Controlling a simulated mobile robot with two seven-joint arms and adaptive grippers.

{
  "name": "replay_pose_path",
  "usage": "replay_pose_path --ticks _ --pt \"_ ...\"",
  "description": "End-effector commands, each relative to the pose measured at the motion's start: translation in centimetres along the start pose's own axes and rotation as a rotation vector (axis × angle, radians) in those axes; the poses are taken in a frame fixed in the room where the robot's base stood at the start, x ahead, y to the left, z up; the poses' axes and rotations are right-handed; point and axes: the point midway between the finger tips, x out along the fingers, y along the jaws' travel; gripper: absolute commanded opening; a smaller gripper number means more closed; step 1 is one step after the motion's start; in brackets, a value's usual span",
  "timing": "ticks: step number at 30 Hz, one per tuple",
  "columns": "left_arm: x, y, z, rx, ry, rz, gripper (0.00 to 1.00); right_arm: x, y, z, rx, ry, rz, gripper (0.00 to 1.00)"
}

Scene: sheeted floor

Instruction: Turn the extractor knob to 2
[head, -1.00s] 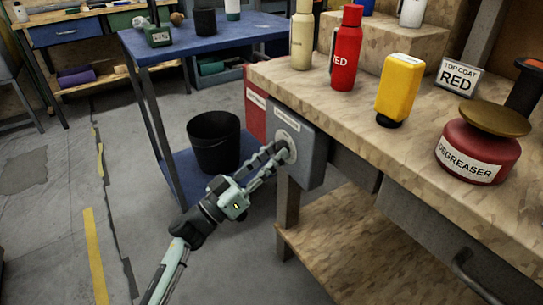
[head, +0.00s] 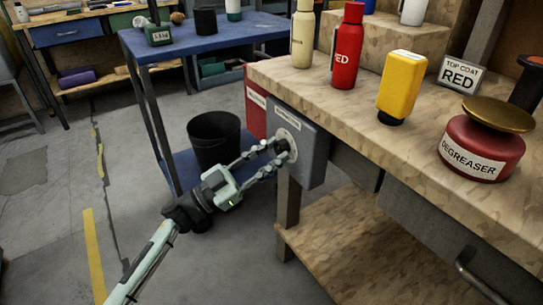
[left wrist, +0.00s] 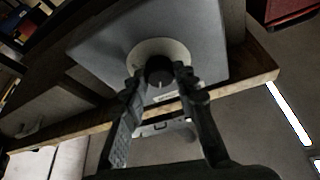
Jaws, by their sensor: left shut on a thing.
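The extractor knob (left wrist: 159,72) is a dark round knob on a pale round dial (head: 290,135). The dial sits on a grey box (head: 312,158) fixed to the end of the workbench. My left gripper (head: 280,150) reaches the dial from the left. In the left wrist view its two fingers (left wrist: 157,80) are on either side of the knob, shut on it. The dial's numbers and the knob's pointed setting are too small to read. In the head view the fingers partly hide the knob. My right gripper is in neither view.
The wooden bench (head: 440,140) carries a red bottle (head: 347,50), a yellow bottle (head: 402,85) and a degreaser can (head: 478,150). A red box (head: 256,105) is beside the grey box. A black bin (head: 215,138) stands on the blue cart's lower shelf (head: 172,172).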

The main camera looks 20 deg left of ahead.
Motion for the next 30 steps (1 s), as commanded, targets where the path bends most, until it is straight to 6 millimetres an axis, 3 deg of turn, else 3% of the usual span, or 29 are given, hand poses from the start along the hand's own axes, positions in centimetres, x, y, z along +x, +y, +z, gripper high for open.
replay_pose_path --ticks 15,30 --pt "0.0 -0.6 0.0 0.455 -0.003 0.191 0.00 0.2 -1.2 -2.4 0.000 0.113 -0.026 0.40" --pt "0.1 -0.8 -0.2 0.774 -0.003 0.322 0.00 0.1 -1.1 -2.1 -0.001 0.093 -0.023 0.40"
